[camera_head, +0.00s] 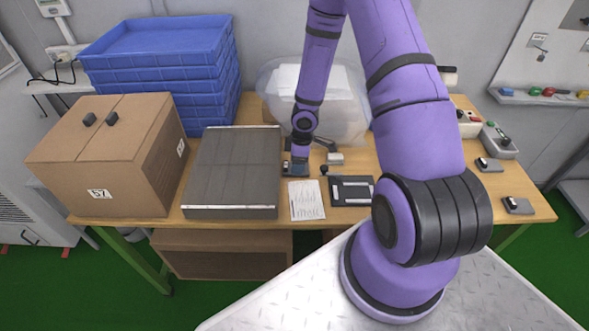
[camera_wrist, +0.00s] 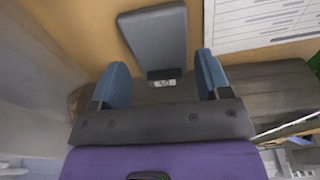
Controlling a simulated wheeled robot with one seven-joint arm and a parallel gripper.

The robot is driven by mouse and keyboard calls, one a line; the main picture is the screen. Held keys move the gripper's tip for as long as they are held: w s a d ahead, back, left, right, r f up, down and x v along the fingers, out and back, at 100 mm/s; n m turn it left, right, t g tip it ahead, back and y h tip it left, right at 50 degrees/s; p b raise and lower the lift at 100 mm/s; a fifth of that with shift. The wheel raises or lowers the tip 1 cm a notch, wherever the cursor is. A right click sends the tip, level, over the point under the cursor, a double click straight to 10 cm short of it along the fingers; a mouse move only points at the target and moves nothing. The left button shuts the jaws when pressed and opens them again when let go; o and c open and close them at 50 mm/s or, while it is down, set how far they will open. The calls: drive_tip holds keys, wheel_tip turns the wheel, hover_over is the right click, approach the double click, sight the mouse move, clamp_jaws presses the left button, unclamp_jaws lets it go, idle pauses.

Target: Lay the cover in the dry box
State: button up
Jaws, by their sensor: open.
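A dark grey rounded slab with a black, labelled end (camera_wrist: 155,38) lies on the wooden table; it may be the cover, but I cannot be sure. My gripper (camera_wrist: 162,78) is open, with its two blue fingers apart. The slab's labelled end shows between the fingertips, and no contact is visible. In the head view my gripper (camera_head: 295,168) is low over the table behind the paper sheet and largely hides the slab. A translucent plastic bin (camera_head: 350,115) stands at the back behind my arm. I cannot tell for certain whether it is the dry box.
A large grey case (camera_head: 235,165) and a cardboard box (camera_head: 115,150) fill the left side. Blue crates (camera_head: 160,60) are stacked behind. A printed sheet (camera_head: 306,200) and a dark tray (camera_head: 352,190) lie in front. Small devices (camera_head: 517,205) sit at the right.

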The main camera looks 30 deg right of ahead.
drive_tip(key=shift+w+a+f, duration=0.1)
drive_tip(key=shift+f, duration=1.1)
drive_tip(key=c, duration=0.6)
drive_tip(key=shift+r, duration=0.1)
drive_tip(key=shift+c, duration=0.2)
wheel_tip(320, 180, up, 10)
drive_tip(key=w+a+m, duration=0.2)
drive_tip(key=m, duration=0.1)
drive_tip(key=w+a+m, duration=0.2)
drive_tip(key=a+m, duration=0.1)
drive_tip(key=w+a+m+h, duration=0.1)
drive_tip(key=w+a+m, duration=0.1)
drive_tip(key=m, duration=0.1)
drive_tip(key=shift+w+a+r, duration=0.25)
drive_tip(key=shift+w+a, duration=0.1)
drive_tip(key=shift+w, duration=0.05)
drive_tip(key=shift+w+a+r+m+t, duration=0.15)
drive_tip(key=shift+w+a+m, duration=0.2)
drive_tip(key=shift+m, duration=0.2)
drive_tip(key=shift+w+a+f+m+t, duration=0.1)
drive_tip(key=shift+w+a+m+t, duration=0.1)
drive_tip(key=shift+a+m, duration=0.3)
